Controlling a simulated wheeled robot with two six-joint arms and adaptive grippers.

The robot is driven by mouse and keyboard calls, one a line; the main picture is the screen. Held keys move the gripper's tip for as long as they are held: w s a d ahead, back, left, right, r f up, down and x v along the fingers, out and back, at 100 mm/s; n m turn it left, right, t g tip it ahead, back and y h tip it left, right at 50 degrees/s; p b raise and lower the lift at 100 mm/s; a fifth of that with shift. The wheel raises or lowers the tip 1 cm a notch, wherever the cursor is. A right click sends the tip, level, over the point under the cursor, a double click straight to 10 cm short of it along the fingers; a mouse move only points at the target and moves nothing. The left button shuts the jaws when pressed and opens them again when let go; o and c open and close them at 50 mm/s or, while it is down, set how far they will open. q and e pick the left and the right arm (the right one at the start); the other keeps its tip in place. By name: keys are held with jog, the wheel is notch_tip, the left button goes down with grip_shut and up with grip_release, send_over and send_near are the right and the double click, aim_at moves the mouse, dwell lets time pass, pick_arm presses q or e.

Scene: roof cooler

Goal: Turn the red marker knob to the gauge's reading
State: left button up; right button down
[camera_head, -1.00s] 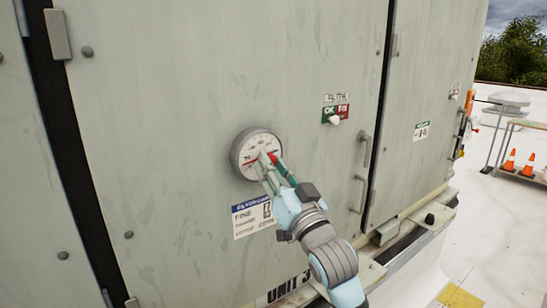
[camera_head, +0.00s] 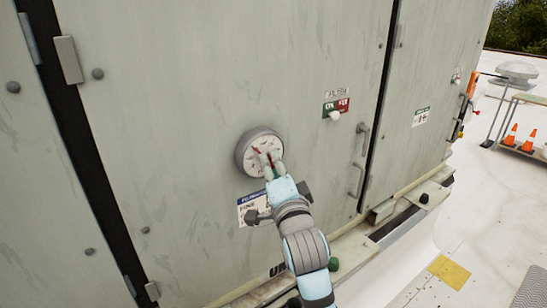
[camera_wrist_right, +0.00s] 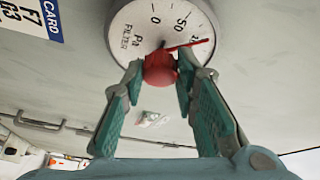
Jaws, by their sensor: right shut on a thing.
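The round white filter gauge (camera_head: 247,153) with a grey rim is on the cabinet door in the head view; it also shows at the top of the right wrist view (camera_wrist_right: 130,32). Its marks 0 and 50 are readable, with another partly hidden to the right. The red marker knob (camera_wrist_right: 161,70) is at the dial's centre, and its red pointer (camera_wrist_right: 190,45) points up and right in the wrist view, past 50. My right gripper (camera_head: 270,168) is shut on the knob, its green-padded fingers either side. A thin dark needle is hard to make out. My left gripper is out of view.
A label (camera_head: 248,208) sits below the gauge. To the right are a green and red sign (camera_head: 336,106) with a white knob (camera_head: 335,116) and door handles (camera_head: 362,145). Open roof lies at right.

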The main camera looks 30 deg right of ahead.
jog(key=m, duration=0.2)
jog(key=m+g, duration=0.2)
jog(key=m, duration=0.1)
jog(key=shift+r+m+p, duration=0.25)
jog(key=shift+m+p, duration=0.05)
jog(key=shift+p, duration=0.05)
jog(key=shift+y, duration=0.4)
jog(key=c, duration=1.3)
grip_release()
